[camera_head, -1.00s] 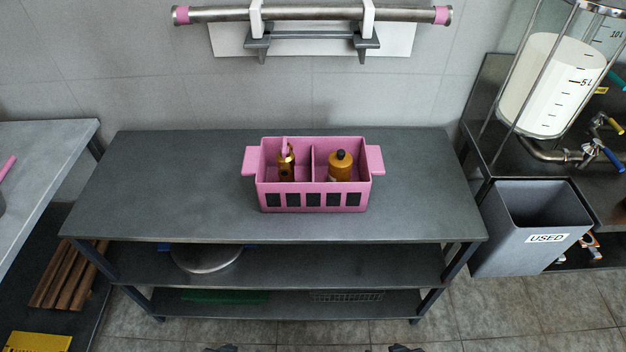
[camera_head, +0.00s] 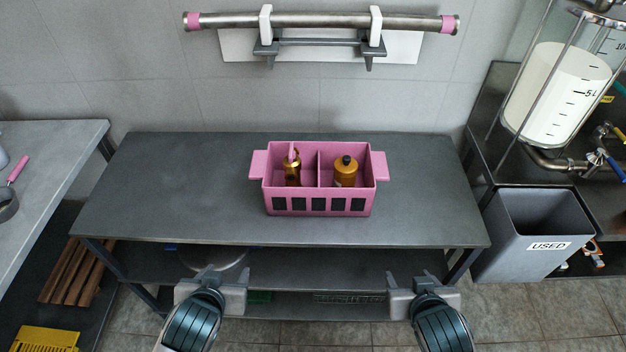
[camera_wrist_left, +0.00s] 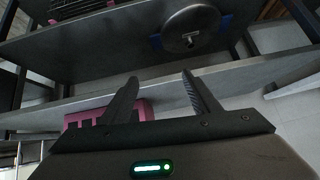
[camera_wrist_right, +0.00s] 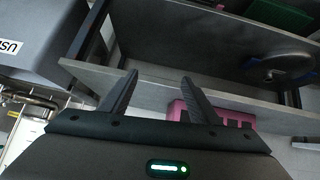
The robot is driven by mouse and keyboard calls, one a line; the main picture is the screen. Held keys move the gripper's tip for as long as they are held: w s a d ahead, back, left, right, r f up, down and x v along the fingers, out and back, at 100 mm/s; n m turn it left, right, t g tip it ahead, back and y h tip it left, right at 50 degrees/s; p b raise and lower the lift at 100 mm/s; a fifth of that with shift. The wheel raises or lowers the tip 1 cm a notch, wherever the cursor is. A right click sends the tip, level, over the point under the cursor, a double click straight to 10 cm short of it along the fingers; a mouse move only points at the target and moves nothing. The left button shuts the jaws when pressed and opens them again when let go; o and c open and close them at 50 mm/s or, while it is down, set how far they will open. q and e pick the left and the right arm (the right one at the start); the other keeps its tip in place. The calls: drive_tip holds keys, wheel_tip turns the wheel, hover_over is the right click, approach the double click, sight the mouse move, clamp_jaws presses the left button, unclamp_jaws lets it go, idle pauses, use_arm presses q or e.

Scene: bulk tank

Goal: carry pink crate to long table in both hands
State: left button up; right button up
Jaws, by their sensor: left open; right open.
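The pink crate (camera_head: 318,200) stands upright on the grey table (camera_head: 170,200), with a handle tab at each end. A divider splits it; an amber bottle with a pink top (camera_head: 292,170) is in the left compartment and an amber bottle with a black cap (camera_head: 345,172) in the right. My left gripper (camera_head: 212,275) is open and empty, in front of the table and left of the crate. My right gripper (camera_head: 424,280) is open and empty, in front and to the right. Both are apart from the crate. Part of the crate shows in the left wrist view (camera_wrist_left: 135,113) and the right wrist view (camera_wrist_right: 215,115).
Another grey table (camera_head: 50,165) with a pink-handled tool stands at the left. A grey bin marked USED (camera_head: 535,245) and a tank (camera_head: 560,95) are at the right. A pipe on brackets (camera_head: 320,21) hangs above. The tabletop around the crate is clear.

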sight(259, 165)
use_arm(q)
drive_tip(key=w+d+r+t, duration=0.4)
drive_tip(key=w+r+t, duration=0.1)
drive_tip(key=w+r, duration=0.6)
drive_tip(key=shift+w+d+r+t+h, duration=0.2)
drive_tip(key=shift+d+r+t+h, duration=0.1)
drive_tip(key=shift+r+h, duration=0.15)
use_arm(e)
drive_tip(key=w+a+r+t, duration=0.4)
drive_tip(key=w+r+t, duration=0.1)
drive_tip(key=w+r, duration=0.6)
drive_tip(key=shift+w+a+r+t+y, duration=0.25)
drive_tip(key=shift+a+r+t+y, duration=0.1)
drive_tip(key=shift+r, duration=0.15)
use_arm(q)
drive_tip(key=shift+w, duration=0.15)
use_arm(e)
drive_tip(key=shift+w, duration=0.15)
use_arm(q)
drive_tip(key=x, duration=1.7)
drive_tip(key=shift+f, duration=0.1)
use_arm(e)
drive_tip(key=x, duration=1.7)
drive_tip(key=shift+d+f, duration=0.1)
drive_tip(key=shift+f, duration=0.1)
use_arm(q)
clamp_jaws()
use_arm(e)
clamp_jaws()
drive_tip(key=shift+w, duration=0.1)
